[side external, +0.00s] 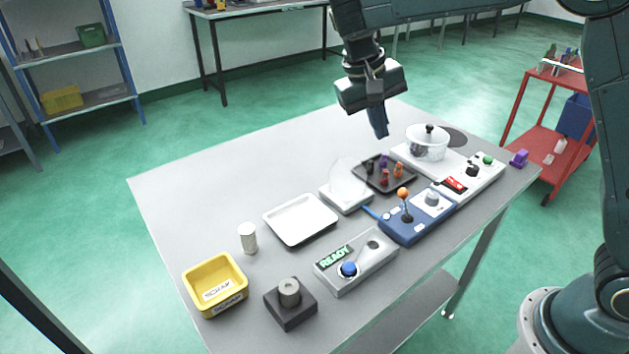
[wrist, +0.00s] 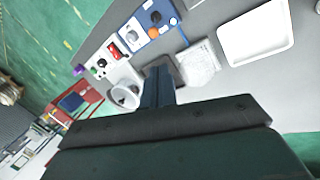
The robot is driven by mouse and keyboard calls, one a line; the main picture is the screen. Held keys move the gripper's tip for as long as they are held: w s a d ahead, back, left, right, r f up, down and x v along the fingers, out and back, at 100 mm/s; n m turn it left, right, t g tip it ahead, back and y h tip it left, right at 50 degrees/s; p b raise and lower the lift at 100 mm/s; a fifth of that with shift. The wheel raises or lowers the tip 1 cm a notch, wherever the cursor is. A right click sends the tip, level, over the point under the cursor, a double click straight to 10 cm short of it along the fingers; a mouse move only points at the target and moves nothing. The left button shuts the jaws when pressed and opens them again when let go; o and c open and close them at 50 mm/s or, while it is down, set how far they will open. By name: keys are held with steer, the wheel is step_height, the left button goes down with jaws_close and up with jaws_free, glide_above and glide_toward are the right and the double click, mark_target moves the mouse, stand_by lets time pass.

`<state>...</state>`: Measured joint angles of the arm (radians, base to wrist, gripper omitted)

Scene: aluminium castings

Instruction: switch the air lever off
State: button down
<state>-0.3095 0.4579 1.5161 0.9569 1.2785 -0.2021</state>
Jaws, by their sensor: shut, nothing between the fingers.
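A blue control box (side external: 404,229) on the right part of the table carries an upright lever with an orange ball knob (side external: 403,193) and a pale round knob beside it. The blue box also shows in the wrist view (wrist: 157,17). I cannot read any label naming the air lever. A grey box (side external: 356,268) nearer the camera has a lit READY sign and a blue ball (side external: 348,269). My gripper (side external: 381,133) is shut and empty, pointing down above the far side of the table, apart from everything. Its fingers (wrist: 157,88) show in the wrist view.
A dark tray (side external: 365,182) with several small pieces lies below my gripper. A glass pot (side external: 428,146) stands on a white panel. A clear-shielded box (side external: 346,198), white tray (side external: 276,225), yellow SCRAP bin (side external: 193,289), white cylinder (side external: 248,239) and dark block (side external: 290,314) occupy the table. The far left is clear.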

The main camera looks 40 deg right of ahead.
steer(key=w+a+f+m+g, duration=0.1)
steer(key=w+a+f, duration=0.1)
steer(key=f, duration=0.3)
steer(key=shift+w+a, duration=0.25)
steer(key=shift+a, duration=0.65)
steer(key=shift+d+f, duration=0.15)
steer(key=shift+f, duration=0.2)
glide_toward(405, 203)
steer(key=shift+w+a+f, duration=1.6)
steer(key=shift+w+f, duration=0.2)
steer(key=shift+f, duration=0.55)
steer(key=shift+s+d+f, duration=0.1)
steer(key=shift+s+d, duration=0.5)
steer(key=shift+d, duration=0.25)
steer(key=shift+s+d+f, duration=0.1)
steer(key=shift+s+d, duration=0.5)
steer(key=shift+d, duration=0.25)
